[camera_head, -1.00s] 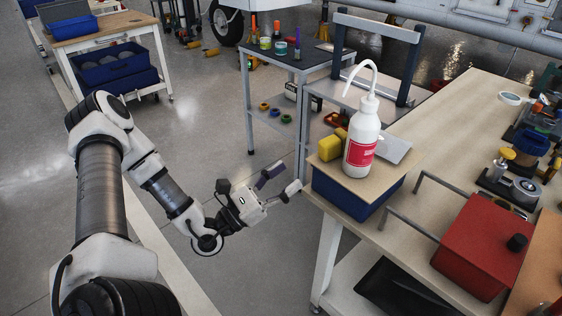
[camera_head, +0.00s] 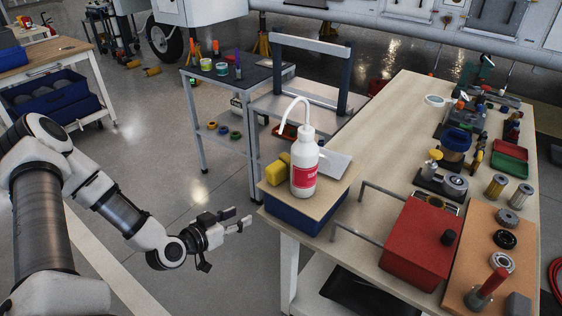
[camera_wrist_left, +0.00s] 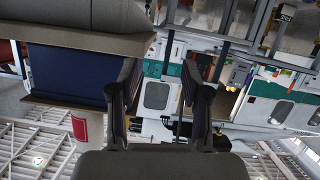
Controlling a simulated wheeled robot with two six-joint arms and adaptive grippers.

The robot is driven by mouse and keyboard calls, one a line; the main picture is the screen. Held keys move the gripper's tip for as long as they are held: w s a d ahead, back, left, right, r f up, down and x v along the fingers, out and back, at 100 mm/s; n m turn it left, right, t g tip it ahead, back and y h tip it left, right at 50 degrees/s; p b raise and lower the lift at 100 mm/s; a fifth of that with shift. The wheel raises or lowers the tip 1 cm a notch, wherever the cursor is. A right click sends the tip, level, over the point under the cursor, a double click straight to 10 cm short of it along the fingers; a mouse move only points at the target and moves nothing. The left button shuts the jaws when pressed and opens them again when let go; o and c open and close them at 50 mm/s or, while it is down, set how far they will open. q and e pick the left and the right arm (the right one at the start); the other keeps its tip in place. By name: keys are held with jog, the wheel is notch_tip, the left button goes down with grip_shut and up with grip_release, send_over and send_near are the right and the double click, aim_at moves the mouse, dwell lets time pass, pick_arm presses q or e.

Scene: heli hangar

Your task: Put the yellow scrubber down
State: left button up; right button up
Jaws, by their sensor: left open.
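The yellow scrubber (camera_head: 268,180) rests on a thin tan board (camera_head: 328,197) that lies over a blue bin (camera_head: 305,222) at the left corner of the workbench. A white squeeze bottle (camera_head: 304,168) with a red label stands beside it and hides part of the yellow shape. My left gripper (camera_head: 240,220) is open and empty, off the bench edge to the left of the blue bin and apart from the scrubber. In the left wrist view the open fingers (camera_wrist_left: 162,75) have nothing between them. My right gripper is not in view.
A red box (camera_head: 412,245) with metal handles stands right of the bin on the bench (camera_head: 385,130). A small grey cart (camera_head: 225,80) with jars and rings stands behind my gripper. Tools crowd the bench's right side. Open floor lies around the left arm.

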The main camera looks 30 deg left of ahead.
aim_at(268, 173)
pick_arm(q)
jog(key=d+r+m+t+h+p, duration=0.1)
jog(key=r, duration=0.3)
jog(key=w+d+r+m+t+h+p, duration=0.1)
jog(key=r, duration=0.4)
jog(key=d+r+m+t+h+p, duration=0.1)
jog(key=d+r+p, duration=0.1)
jog(key=r, duration=0.2)
jog(key=shift+w+r+m, duration=0.2)
jog(key=shift+w+m, duration=0.1)
jog(key=b+x, duration=0.1)
jog(key=x, duration=0.6)
jog(key=shift+w+d+f+b, duration=0.1)
jog(key=shift+w+d+b, duration=0.2)
jog(key=shift+b, duration=0.1)
jog(key=shift+a, duration=0.1)
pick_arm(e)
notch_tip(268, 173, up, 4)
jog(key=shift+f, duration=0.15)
pick_arm(q)
grip_shut()
